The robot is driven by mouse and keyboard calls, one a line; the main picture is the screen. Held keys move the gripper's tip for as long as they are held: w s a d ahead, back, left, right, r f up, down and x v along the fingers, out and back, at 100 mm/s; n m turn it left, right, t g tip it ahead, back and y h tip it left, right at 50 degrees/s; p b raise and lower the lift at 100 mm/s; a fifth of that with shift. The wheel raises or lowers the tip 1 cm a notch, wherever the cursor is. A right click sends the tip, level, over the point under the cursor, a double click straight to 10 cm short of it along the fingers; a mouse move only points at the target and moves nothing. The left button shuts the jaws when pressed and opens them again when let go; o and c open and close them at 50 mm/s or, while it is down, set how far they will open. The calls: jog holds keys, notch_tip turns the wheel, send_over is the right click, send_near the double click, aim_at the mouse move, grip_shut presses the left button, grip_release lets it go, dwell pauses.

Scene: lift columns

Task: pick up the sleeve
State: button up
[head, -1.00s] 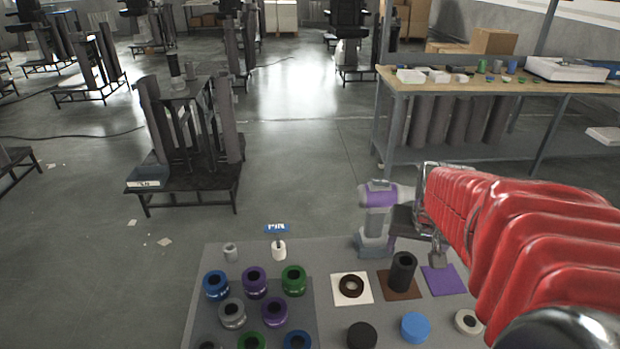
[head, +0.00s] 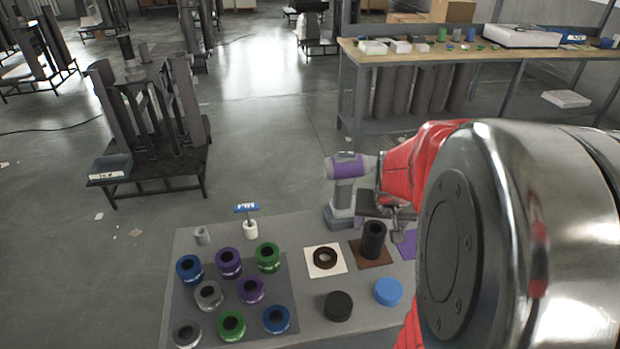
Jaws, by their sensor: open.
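The sleeve looks to be the black upright tube (head: 374,242) with an open top, standing on a brown square (head: 357,257) on the grey table. My gripper (head: 398,235) hangs from the red-covered arm just right of the tube and a little behind it. A small gap seems to lie between them. Its jaws are small and partly hidden by my arm; they are open and nothing shows between them.
Left of the tube, a dark ring (head: 325,257) lies on a white square. A purple-grey power tool (head: 344,190) stands behind. A black disc (head: 338,306) and blue disc (head: 388,291) lie in front. Several coloured rings fill a dark mat (head: 180,318) at left.

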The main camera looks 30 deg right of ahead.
aim_at(374, 234)
jog(key=shift+x, duration=1.2)
jog(key=shift+x, duration=2.65)
jog(key=shift+c, duration=0.7)
jog(key=c, duration=1.5)
